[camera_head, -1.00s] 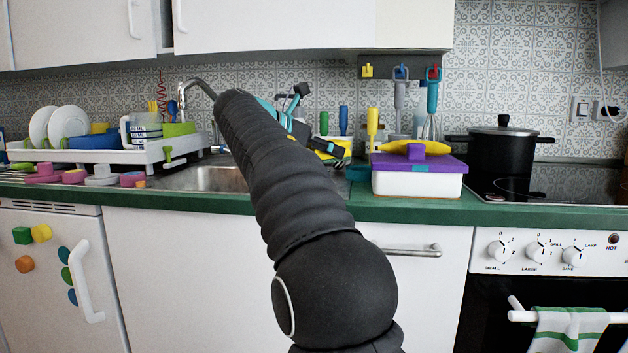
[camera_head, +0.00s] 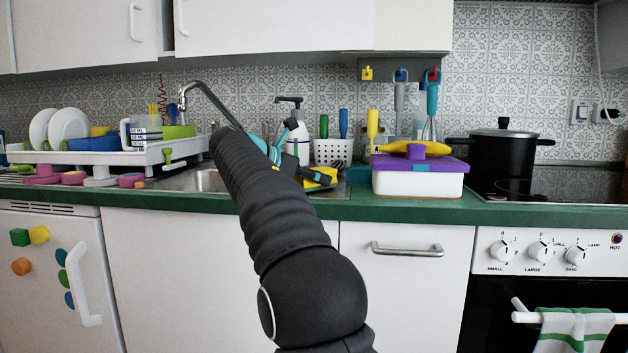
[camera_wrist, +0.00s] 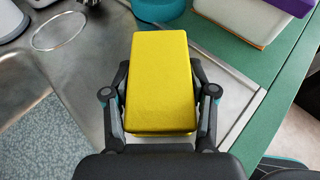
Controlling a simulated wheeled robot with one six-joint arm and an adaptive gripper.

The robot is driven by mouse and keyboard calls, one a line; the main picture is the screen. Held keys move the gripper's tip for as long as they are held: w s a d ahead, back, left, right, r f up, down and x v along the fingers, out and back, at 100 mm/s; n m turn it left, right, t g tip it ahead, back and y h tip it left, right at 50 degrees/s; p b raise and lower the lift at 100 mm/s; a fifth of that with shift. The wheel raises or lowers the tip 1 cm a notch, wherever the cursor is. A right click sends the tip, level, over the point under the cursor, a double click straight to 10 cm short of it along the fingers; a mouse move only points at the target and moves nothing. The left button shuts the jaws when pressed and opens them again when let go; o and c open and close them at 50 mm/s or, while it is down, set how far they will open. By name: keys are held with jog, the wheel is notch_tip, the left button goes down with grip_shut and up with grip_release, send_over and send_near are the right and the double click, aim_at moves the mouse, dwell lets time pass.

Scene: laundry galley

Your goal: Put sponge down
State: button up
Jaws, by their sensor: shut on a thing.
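The yellow sponge (camera_wrist: 160,78) is a thick block held between the two fingers of my gripper (camera_wrist: 160,100) in the wrist view. Its top faces the camera, and it hides what lies directly under it. In the head view the sponge (camera_head: 320,179) shows partly behind my gripper (camera_head: 312,176), low over the right end of the steel sink (camera_head: 206,180). I cannot tell whether its underside touches the steel.
A white box with a purple lid (camera_head: 416,183) stands on the green counter (camera_head: 440,207) at right, with a teal object (camera_head: 358,174) beside it. Behind my gripper stand a soap bottle (camera_head: 298,143) and a white utensil basket (camera_head: 333,151). A dish rack (camera_head: 125,157) stands at left.

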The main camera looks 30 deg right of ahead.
jog(key=o, duration=1.1)
jog(key=shift+f, duration=0.1)
jog(key=shift+a+r, duration=0.1)
jog(key=shift+r, duration=0.1)
jog(key=p+v, duration=0.3)
jog(key=v, duration=0.8)
jog(key=shift+s+a+r, duration=0.1)
jog(key=shift+a+r, duration=0.05)
jog(key=shift+a, duration=0.2)
